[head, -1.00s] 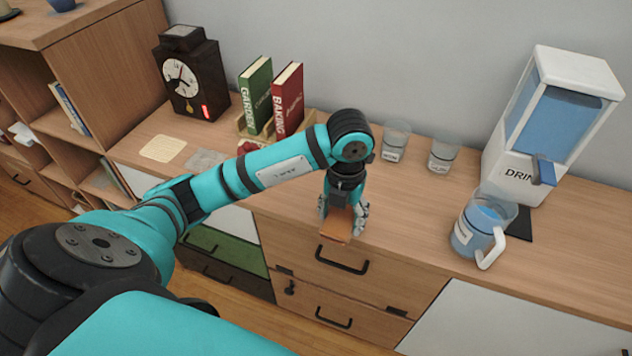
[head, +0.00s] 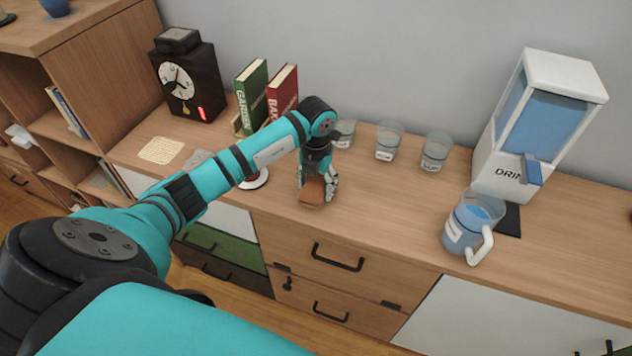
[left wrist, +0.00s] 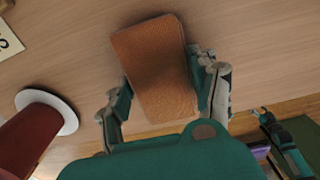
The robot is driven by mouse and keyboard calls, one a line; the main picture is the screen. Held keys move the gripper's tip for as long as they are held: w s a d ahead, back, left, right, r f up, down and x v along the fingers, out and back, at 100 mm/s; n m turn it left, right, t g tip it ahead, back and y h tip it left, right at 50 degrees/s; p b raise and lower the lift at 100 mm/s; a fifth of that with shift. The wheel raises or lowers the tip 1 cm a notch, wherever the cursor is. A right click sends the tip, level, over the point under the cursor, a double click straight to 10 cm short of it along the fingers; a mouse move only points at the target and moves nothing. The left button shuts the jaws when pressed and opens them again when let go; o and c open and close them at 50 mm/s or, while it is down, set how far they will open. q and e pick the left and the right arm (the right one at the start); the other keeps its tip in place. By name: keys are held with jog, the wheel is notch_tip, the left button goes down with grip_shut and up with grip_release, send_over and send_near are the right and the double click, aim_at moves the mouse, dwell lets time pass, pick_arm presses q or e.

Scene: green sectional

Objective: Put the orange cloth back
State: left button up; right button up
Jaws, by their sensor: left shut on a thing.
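The orange cloth (head: 312,192) is a folded, brownish-orange rectangle. My left gripper (head: 317,183) is shut on it, above the front part of the wooden counter. In the left wrist view the cloth (left wrist: 158,70) sits between the two fingers of the left gripper (left wrist: 165,95), its far end sticking out past them over the wood. I cannot tell whether the cloth touches the counter.
Glass cups (head: 389,141) stand behind the gripper. A blue pitcher (head: 470,229) and a drink dispenser (head: 540,125) stand right. A red object on a white disc (left wrist: 48,110) is close by. Counter between gripper and pitcher is clear.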

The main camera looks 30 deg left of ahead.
aim_at(316, 184)
jog(key=shift+w+d+f, duration=0.1)
jog(key=shift+w+d, duration=0.1)
jog(key=shift+d, duration=0.2)
pick_arm(q)
jog(key=o, duration=1.1)
jog(key=shift+f, duration=0.1)
jog(key=shift+o, duration=0.2)
jog(key=shift+r, duration=0.2)
jog(key=shift+w+r, duration=0.1)
jog(key=shift+r, duration=0.2)
notch_tip(316, 184, up, 11)
jog(key=b, duration=0.2)
jog(key=shift+r, duration=0.15)
pick_arm(e)
jog(key=shift+s+a+f, duration=0.1)
jog(key=shift+a+f, duration=0.05)
jog(key=shift+f, duration=0.3)
jog(key=shift+s+a+f, duration=0.1)
jog(key=shift+a+f, duration=0.05)
jog(key=shift+f, duration=0.25)
